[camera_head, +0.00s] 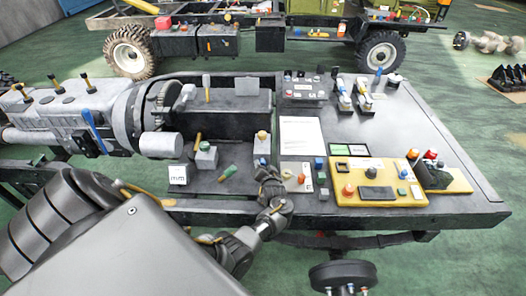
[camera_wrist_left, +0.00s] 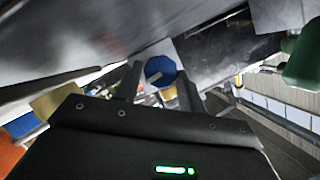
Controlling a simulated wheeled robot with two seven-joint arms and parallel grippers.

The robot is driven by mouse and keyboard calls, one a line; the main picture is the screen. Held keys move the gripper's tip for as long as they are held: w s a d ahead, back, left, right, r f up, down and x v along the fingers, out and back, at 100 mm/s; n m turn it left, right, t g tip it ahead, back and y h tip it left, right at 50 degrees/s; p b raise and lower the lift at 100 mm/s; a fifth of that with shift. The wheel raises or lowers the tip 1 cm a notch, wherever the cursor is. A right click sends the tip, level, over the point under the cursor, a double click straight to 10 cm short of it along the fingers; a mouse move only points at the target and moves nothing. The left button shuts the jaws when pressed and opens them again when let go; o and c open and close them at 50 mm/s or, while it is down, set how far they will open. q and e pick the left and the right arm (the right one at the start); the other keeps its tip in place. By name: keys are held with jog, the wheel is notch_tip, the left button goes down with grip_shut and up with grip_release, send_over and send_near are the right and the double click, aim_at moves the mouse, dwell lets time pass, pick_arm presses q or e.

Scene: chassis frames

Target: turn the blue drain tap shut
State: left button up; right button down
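A blue many-sided knob (camera_wrist_left: 160,71) with a pale bar-shaped mark on its face shows in the left wrist view, and I take it to be the drain tap. It sits between the tips of my left gripper (camera_wrist_left: 158,78), whose two dark fingers stand apart on either side of it. I cannot tell whether they touch it. In the head view my left gripper (camera_head: 267,172) reaches to the front edge of the dark chassis deck, and I cannot make out the knob there. My right gripper is not in view.
A yellow control panel (camera_head: 377,190) and a white sheet (camera_head: 300,134) lie right of my left gripper. A grey gearbox (camera_head: 70,115) stands at the left.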

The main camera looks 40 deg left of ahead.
pick_arm(q)
jog(key=v, duration=1)
jog(key=shift+s+d, duration=0.3)
